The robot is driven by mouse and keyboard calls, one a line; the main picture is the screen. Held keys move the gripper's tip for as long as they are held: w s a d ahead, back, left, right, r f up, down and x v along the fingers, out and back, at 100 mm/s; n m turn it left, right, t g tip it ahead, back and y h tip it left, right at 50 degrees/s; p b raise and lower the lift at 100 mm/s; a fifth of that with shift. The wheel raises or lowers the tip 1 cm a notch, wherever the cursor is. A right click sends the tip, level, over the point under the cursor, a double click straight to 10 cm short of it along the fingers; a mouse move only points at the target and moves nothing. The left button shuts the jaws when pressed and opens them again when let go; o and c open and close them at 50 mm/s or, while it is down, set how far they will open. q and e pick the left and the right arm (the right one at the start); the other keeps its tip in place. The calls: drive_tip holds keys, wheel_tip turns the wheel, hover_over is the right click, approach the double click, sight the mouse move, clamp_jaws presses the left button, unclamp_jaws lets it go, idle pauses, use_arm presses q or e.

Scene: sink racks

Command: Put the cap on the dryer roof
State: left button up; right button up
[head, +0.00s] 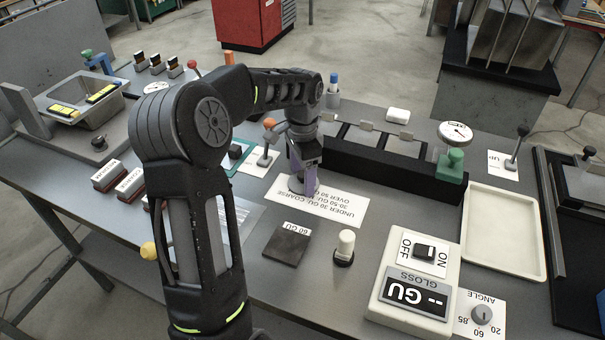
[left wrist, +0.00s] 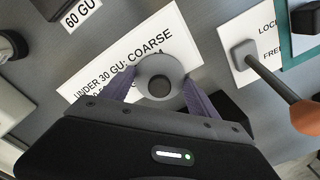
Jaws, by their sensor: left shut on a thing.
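My left gripper (head: 309,180) is shut on a round grey cap-like piece with a dark centre (left wrist: 160,66), which sits between its purple fingers in the left wrist view. In the head view the grey piece shows low beside the fingers (head: 296,186), over the white card marked UNDER 30 GU: COARSE (head: 325,200). I cannot tell whether it touches the card. No part is clearly marked as the dryer roof. A long black rack with upright dividers (head: 385,175) stands right behind the gripper. My right gripper is not in view.
A dark 60 GU plate (head: 287,247) and a white-topped peg (head: 345,245) stand in front. An orange-knobbed lever (head: 268,140) is close left of the gripper. The gloss meter (head: 412,280), a pressure gauge (head: 455,132) and an empty cream tray (head: 503,232) are at right.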

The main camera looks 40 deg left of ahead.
use_arm(q)
drive_tip(key=shift+f, duration=0.1)
drive_tip(key=o, duration=1.4)
drive_tip(key=shift+c, duration=0.2)
drive_tip(key=shift+r, duration=0.2)
wheel_tip(320, 180, up, 8)
drive_tip(key=shift+r, duration=0.2)
drive_tip(key=shift+r+p, duration=0.65)
drive_tip(key=shift+r, duration=1.1)
drive_tip(key=shift+o, duration=0.3)
